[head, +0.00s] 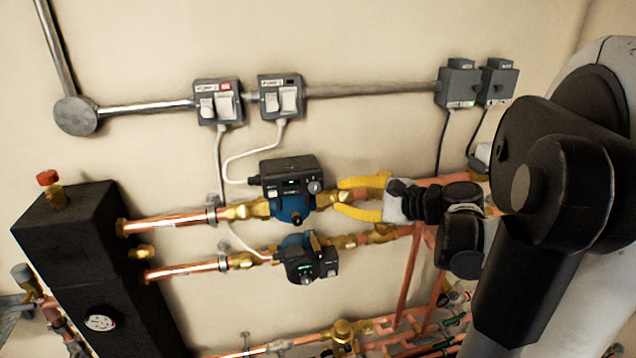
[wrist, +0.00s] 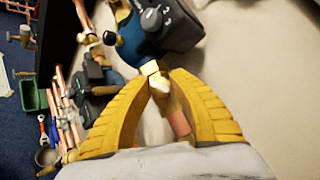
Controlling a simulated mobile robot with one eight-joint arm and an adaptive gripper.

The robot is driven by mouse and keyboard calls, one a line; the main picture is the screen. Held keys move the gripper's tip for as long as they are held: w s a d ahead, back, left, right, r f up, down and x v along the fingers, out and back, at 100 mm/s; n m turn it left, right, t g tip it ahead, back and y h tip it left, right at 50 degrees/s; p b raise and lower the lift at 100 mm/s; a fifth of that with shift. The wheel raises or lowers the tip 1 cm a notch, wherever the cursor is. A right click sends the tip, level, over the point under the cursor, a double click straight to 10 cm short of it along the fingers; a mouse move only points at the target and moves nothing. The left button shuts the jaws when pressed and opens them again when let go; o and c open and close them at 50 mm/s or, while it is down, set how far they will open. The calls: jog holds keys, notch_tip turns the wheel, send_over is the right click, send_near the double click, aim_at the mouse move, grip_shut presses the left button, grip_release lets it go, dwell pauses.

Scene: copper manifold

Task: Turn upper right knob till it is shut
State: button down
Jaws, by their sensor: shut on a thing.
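The upper pipe runs from the black box to a blue pump with a dark control head (head: 290,185). Right of this pump, brass fittings (head: 372,193) continue the line; the upper right knob is there, mostly hidden by my gripper. My gripper (head: 345,197) comes in from the right, its yellow fingers either side of that line. In the wrist view, my gripper (wrist: 163,76) has its fingertips close around a pale, brass-coloured piece (wrist: 158,82), which I take as the knob. It is shut on this piece. The knob's turn angle cannot be told.
A second pump (head: 303,262) sits on the lower pipe just below. Switch boxes (head: 218,102) and grey conduit are on the wall above, with hanging cables. The black box (head: 88,245) stands at left. Copper pipes and valves (head: 345,330) run along the bottom.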

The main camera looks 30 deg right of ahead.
jog(key=n+g+p, duration=0.2)
jog(key=n, duration=0.1)
jog(key=n+g+p, duration=0.2)
jog(key=n+p, duration=0.1)
jog(key=shift+r, duration=0.2)
jog(key=shift+f+n+g+h+p, duration=0.2)
jog(key=shift+n+g+h+p, duration=0.3)
jog(key=shift+n+g+p, duration=1.05)
jog(key=shift+n, duration=0.25)
jog(key=c, duration=1.2)
grip_release()
jog(key=shift+f, duration=0.1)
jog(key=shift+o, duration=0.2)
jog(key=v, duration=1.2)
